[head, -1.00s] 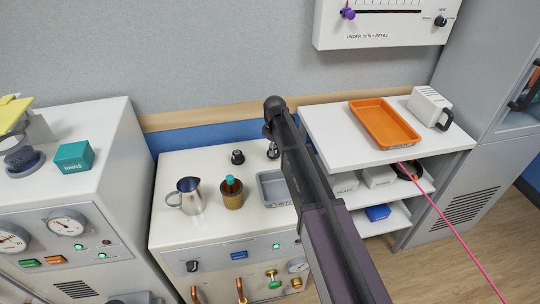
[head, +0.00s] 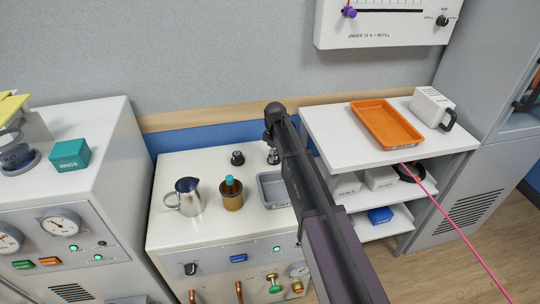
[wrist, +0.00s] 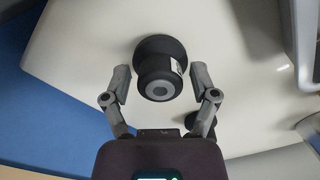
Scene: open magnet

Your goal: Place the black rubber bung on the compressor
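A black bung (wrist: 160,68) with a wide base, a narrower round top and a small white label shows in the wrist view. It stands on a white cabinet top. My gripper (wrist: 161,78) is open, with one finger on each side of the bung and a gap visible at each. In the head view my arm hides most of the gripper, and a small dark thing (head: 273,156) shows below the arm's end. Another small black piece (head: 237,158) stands to its left on the same white cabinet (head: 220,222). Which machine is the compressor I cannot tell.
A gauge-fronted machine (head: 85,195) with a teal box (head: 70,155) is left. A shelf (head: 345,150) with an orange tray (head: 386,140) is right.

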